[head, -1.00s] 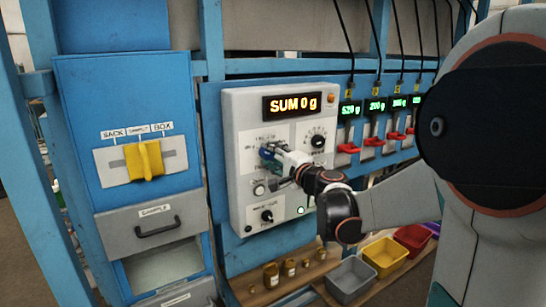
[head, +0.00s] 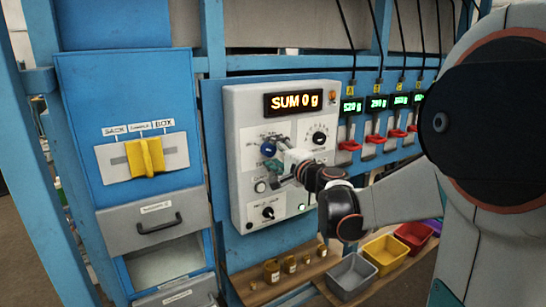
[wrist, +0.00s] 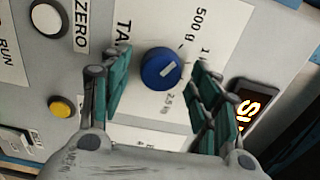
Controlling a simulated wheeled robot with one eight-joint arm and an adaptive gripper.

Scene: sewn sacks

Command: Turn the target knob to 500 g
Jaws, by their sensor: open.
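The target knob is a round blue knob (head: 268,149) on the grey control panel (head: 236,122). In the wrist view the blue knob (wrist: 161,68) has a white pointer line, which points right and slightly up, seemingly toward the label starting with "1". The "500 g" label (wrist: 184,25) is above and right of the knob there. A "2.5" label lies below it. My gripper (head: 273,165) is open, just below the knob in the head view. In the wrist view its green fingers lie to either side of the knob, apart from it.
A display (head: 292,102) reads "SUM 0 g". A second dial (head: 319,138), a lower knob (head: 268,212) and a yellow button (wrist: 61,106) share the panel. A yellow selector (head: 146,158) is on the left cabinet. Small jars and bins stand below.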

